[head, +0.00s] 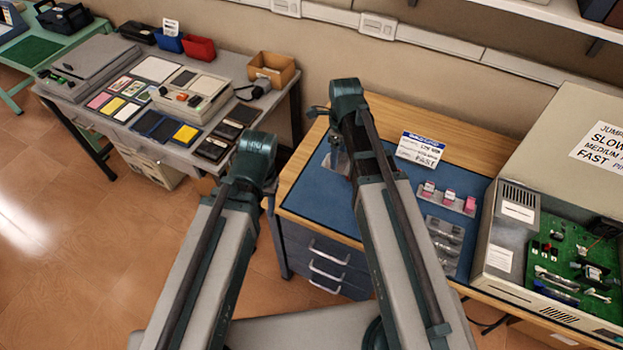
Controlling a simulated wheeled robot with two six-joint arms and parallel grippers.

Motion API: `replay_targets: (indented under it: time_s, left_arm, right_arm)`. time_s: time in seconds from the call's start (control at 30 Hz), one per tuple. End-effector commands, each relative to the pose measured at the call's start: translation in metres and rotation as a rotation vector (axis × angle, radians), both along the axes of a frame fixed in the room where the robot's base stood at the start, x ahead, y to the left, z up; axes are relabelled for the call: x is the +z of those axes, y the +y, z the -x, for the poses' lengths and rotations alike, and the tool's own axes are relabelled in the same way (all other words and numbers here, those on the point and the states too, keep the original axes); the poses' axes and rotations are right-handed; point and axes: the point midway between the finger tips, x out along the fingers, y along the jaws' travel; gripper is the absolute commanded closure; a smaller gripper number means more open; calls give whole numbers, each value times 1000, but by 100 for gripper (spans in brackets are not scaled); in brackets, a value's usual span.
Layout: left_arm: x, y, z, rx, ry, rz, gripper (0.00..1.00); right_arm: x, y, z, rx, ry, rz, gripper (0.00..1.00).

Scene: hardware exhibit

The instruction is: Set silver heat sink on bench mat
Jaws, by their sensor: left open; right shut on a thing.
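The blue bench mat (318,203) covers the front left of the wooden bench. My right arm reaches across it, and my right gripper (338,143) is over the mat's far left part, mostly hidden behind my own arm. It is shut on a small grey metallic piece (340,162), which looks like the silver heat sink. The piece is partly covered, and I cannot tell whether it touches the mat. My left arm rises at the left, in front of the bench; its gripper is not visible.
A white sign (420,149) stands at the mat's back. A holder with pink-marked pieces (447,199) and a clear tray (444,240) are to the right. An open case with a green circuit board (567,262) fills the bench's right side. The mat's left front is clear.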

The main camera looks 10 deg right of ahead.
Motion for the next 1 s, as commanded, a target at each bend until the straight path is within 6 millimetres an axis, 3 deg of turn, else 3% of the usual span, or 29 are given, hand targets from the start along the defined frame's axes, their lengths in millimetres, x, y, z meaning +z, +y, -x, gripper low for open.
replay_targets:
  time_s: [0.3, 0.57, 1.0]
  left_arm:
    - [-34, 0, 0, 0, 0, 0, 50]
    - [-40, 0, 0, 1, 0, 0, 50]
    - [-98, 0, 0, 1, 0, 0, 50]
  right_arm:
    - [-34, -10, -3, -1, 0, 0, 66]
    - [-40, -11, -3, 0, -1, -1, 66]
    - [-98, -11, -3, 0, -1, -1, 66]
